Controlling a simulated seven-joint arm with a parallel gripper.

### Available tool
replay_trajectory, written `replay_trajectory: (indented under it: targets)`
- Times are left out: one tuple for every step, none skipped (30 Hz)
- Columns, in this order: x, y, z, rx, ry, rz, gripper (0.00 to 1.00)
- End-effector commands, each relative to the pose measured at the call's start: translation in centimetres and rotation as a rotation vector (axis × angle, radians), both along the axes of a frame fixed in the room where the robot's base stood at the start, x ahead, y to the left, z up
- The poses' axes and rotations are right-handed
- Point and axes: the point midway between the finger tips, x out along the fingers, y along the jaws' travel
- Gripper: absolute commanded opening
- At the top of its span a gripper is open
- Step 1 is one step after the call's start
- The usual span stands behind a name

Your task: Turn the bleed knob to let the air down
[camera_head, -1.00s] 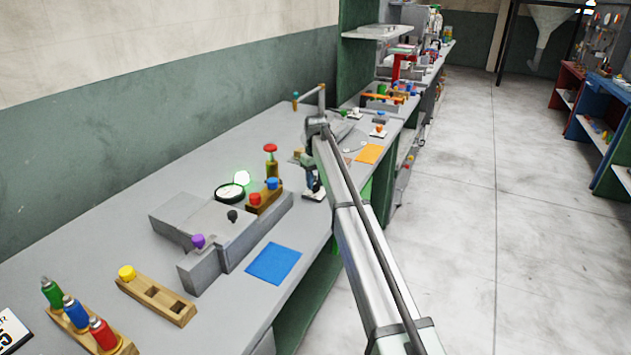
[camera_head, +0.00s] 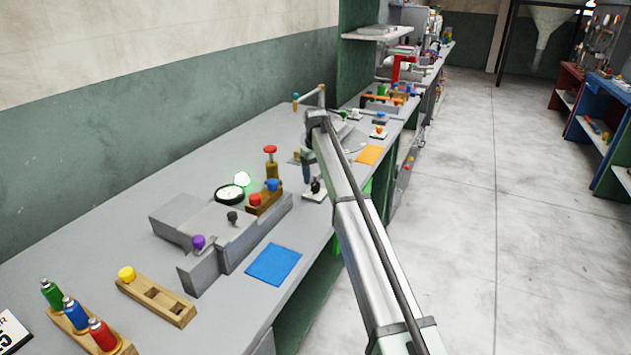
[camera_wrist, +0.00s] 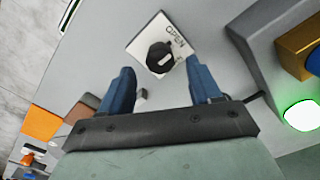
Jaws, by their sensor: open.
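The bleed knob (camera_head: 315,186) appears to be the black round knob on a white plate (camera_head: 314,197) near the bench's front edge. In the wrist view the knob (camera_wrist: 160,57) shows a pale mark on top, and its plate (camera_wrist: 144,41) reads "OPEN". My gripper (camera_wrist: 159,68) is open, with its blue fingers apart and nothing held. In the head view my gripper (camera_head: 308,172) is above and beside the knob, partly hidden by my arm.
A round gauge (camera_head: 229,194) and a lit green lamp (camera_head: 242,179) stand left of the knob. A grey press (camera_head: 205,222) with a purple knob (camera_head: 198,241) and a blue mat (camera_head: 274,264) are nearer.

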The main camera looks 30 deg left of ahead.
Motion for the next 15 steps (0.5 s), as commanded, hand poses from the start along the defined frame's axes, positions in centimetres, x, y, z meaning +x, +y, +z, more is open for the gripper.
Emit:
replay_trajectory:
  targets:
    - [0.1, 0.1, 1.2, 0.001, -0.002, 0.0, 0.63]
    - [0.1, 0.1, 1.8, 0.001, -0.001, 0.0, 0.63]
    - [0.1, 0.1, 2.5, 0.0, -0.001, 0.0, 0.63]
    - [0.1, 0.1, 3.1, 0.001, -0.002, 0.0, 0.63]
    - [0.1, 0.1, 3.8, 0.001, -0.002, 0.0, 0.63]
    - [0.1, 0.1, 4.6, 0.0, -0.001, 0.0, 0.63]
    - [0.1, 0.1, 5.1, 0.001, -0.001, 0.0, 0.63]
    - [0.1, 0.1, 5.7, 0.001, -0.001, 0.0, 0.63]
    - [0.1, 0.1, 6.4, 0.001, -0.002, 0.0, 0.63]
    - [0.1, 0.1, 7.0, 0.001, -0.002, 0.0, 0.63]
    - [0.1, 0.1, 7.5, 0.0, -0.001, 0.0, 0.63]
    - [0.1, 0.0, 8.1, 0.001, -0.001, 0.0, 0.63]
    - [0.1, 0.0, 8.5, 0.0, 0.0, 0.0, 0.63]
    - [0.1, 0.1, 8.8, 0.0, 0.0, 0.0, 0.63]
    - [0.1, 0.1, 9.3, 0.001, -0.001, 0.0, 0.63]
